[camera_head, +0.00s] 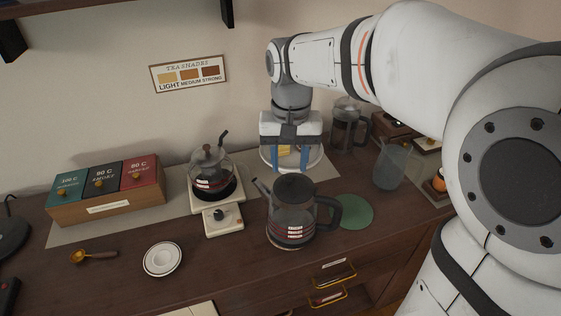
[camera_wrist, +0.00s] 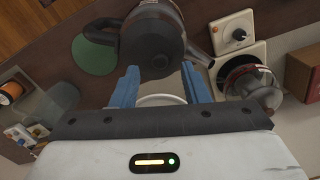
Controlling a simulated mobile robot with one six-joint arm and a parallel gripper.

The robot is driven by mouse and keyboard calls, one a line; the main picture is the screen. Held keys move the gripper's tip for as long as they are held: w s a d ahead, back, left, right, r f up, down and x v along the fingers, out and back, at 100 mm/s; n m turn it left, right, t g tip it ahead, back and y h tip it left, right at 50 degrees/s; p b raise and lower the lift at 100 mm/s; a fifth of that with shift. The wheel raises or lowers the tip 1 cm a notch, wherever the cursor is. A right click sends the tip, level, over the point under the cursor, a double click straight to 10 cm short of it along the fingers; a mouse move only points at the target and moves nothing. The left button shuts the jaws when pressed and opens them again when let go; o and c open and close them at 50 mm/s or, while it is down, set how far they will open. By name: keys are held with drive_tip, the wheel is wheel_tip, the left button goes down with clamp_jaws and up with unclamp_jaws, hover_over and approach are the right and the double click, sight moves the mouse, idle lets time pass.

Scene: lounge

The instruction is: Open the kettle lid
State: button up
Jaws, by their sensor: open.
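The kettle (camera_head: 291,215) is a glass-bodied kettle with a dark lid (camera_head: 295,187), a spout to the left and a black handle to the right. It stands upright on the wooden counter and its lid looks closed. In the wrist view the kettle (camera_wrist: 152,38) is at the top centre, beyond the fingertips. My gripper (camera_head: 289,167) is open, with blue fingers pointing down, behind the kettle in the head view. In the wrist view my gripper (camera_wrist: 160,80) is empty and apart from the kettle. A white round dish (camera_head: 310,160) lies behind the fingers, partly hidden.
A glass teapot (camera_head: 211,175) sits on a small cream burner (camera_head: 223,219) to the left. A green mat (camera_head: 355,211) lies beside the kettle handle. A glass pitcher (camera_head: 389,167) and a French press (camera_head: 346,127) stand to the right. A saucer (camera_head: 163,259) lies front left.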

sight(289, 178)
drive_tip(key=shift+f, duration=2.05)
drive_tip(key=shift+c, duration=0.5)
clamp_jaws()
